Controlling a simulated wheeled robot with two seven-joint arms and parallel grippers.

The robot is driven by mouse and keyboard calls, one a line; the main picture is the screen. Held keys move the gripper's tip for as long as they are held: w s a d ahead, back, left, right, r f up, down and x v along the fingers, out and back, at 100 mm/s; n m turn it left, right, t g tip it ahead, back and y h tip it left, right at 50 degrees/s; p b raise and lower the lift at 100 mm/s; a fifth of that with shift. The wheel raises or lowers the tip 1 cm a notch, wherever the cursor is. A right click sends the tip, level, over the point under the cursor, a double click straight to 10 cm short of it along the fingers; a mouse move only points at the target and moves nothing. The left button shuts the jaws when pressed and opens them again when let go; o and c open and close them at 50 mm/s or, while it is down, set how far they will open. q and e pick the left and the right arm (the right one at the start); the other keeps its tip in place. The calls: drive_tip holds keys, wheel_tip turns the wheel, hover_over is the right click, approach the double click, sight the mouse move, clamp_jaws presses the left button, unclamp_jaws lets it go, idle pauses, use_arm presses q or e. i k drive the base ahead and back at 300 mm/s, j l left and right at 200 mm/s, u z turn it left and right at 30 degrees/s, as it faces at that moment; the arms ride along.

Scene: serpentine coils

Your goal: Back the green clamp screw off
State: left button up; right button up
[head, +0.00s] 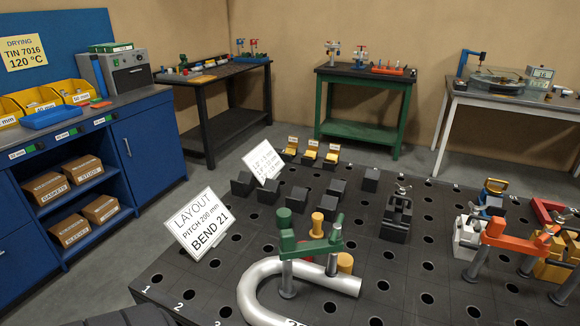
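The green clamp (311,247) stands on the dark perforated table near the front middle, with a grey post (287,280) on its left side. Its green upright at the right end (337,228) looks like the clamp screw, with a grey spindle (333,263) below it. A silver U-bent tube (262,280) lies beneath and around the clamp. I cannot tell whether the spindle touches the tube. Neither of my grippers is in view.
Yellow cylinders (328,230) stand close behind the clamp. An orange clamp (517,240) stands to the right. A white "BEND 21" sign (198,222) stands at the left. Dark blocks (298,198) and a black vise-like fixture (397,216) are farther back. The table's front right is mostly clear.

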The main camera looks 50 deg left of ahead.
sight(336, 230)
drive_tip(key=u, duration=1.3)
